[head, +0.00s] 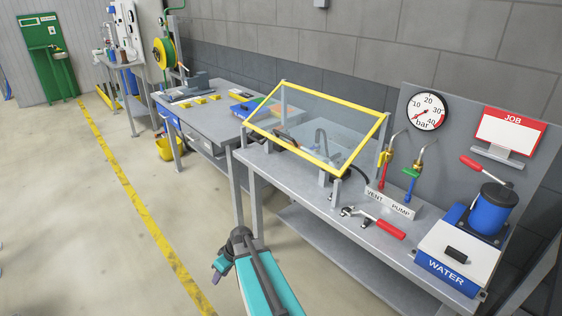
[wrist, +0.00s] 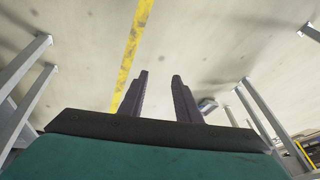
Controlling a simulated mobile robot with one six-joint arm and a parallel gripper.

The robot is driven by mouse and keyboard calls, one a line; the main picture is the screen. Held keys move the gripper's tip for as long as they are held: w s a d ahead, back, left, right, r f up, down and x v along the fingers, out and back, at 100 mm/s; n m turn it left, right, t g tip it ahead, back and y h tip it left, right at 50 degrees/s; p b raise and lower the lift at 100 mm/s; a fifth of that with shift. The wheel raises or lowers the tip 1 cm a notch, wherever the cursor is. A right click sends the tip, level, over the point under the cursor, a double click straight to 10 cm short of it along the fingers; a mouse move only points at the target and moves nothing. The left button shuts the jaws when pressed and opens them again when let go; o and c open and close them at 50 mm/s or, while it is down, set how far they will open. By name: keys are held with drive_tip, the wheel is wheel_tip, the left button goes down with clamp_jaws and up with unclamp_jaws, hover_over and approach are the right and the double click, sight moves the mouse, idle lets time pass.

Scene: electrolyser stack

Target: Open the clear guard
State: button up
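The clear guard (head: 318,125) is a see-through panel in a yellow frame. It sits sloped over the near bench, its back edge higher than its front edge, and it appears to be down. A dark handle (head: 286,141) shows near its front edge. Grey fittings and a curved pipe show through and below the panel, only partly clear. My gripper (wrist: 160,76) has its two dark fingers apart with nothing between them in the wrist view. It points at the floor. In the head view my teal arm is in front of the bench, well away from the guard.
A gauge (head: 428,110) is on the back panel. Open floor with a yellow line (head: 135,190) lies left.

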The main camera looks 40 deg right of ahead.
drive_tip(key=w+d+r+t+b, duration=0.25)
drive_tip(key=w+d+r, duration=0.35)
drive_tip(key=d, duration=0.4)
drive_tip(key=n+t+h+b, duration=0.3)
drive_tip(key=t+h+b, duration=0.1)
drive_tip(key=t+h, duration=0.4)
approach(285, 136)
drive_tip(key=shift+s+a+r+g, duration=0.15)
drive_tip(key=shift+s+r+g, duration=0.1)
drive_tip(key=shift+s+r, duration=0.4)
drive_tip(key=shift+w+f, duration=0.1)
drive_tip(key=shift+w, duration=0.05)
drive_tip(key=p+x, duration=0.2)
drive_tip(key=x, duration=0.9)
drive_tip(key=shift+w+f, duration=0.15)
drive_tip(key=shift+w, duration=0.15)
drive_tip(key=shift+p+x, duration=0.35)
drive_tip(key=shift+x, duration=0.65)
drive_tip(key=shift+s+f, duration=0.1)
